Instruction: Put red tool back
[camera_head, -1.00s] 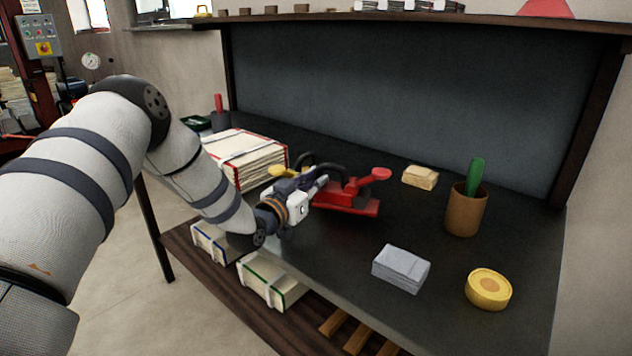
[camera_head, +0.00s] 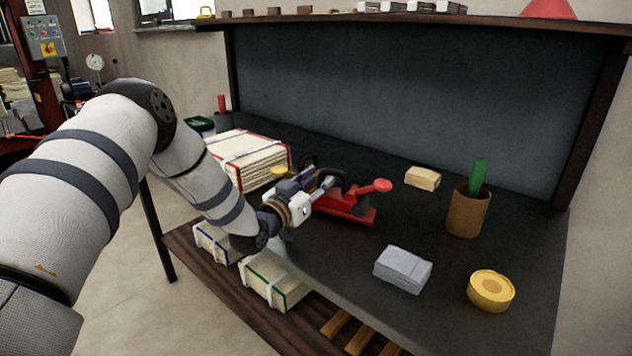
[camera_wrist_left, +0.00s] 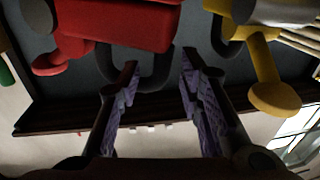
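The red tool (camera_head: 352,211), with a round red knob and a dark curved handle, is on the dark workbench (camera_head: 325,255), just beyond my left gripper (camera_head: 326,184). In the left wrist view my left gripper (camera_wrist_left: 157,72) has its two fingers apart. A dark curved loop shows between and beyond the fingertips. The red tool's body (camera_wrist_left: 125,22) is at the upper left there. I cannot tell whether a finger touches it. A yellow tool (camera_wrist_left: 268,75) is at the upper right; its end (camera_head: 281,171) shows behind my gripper in the head view. My right gripper is not in view.
Bound paper stacks (camera_head: 262,155) stand left of the gripper. A tan block (camera_head: 422,178), a brown cup (camera_head: 466,214) with a green item, a grey-blue cloth stack (camera_head: 402,270) and a yellow round object (camera_head: 490,292) are to the right. The bench front-centre is clear.

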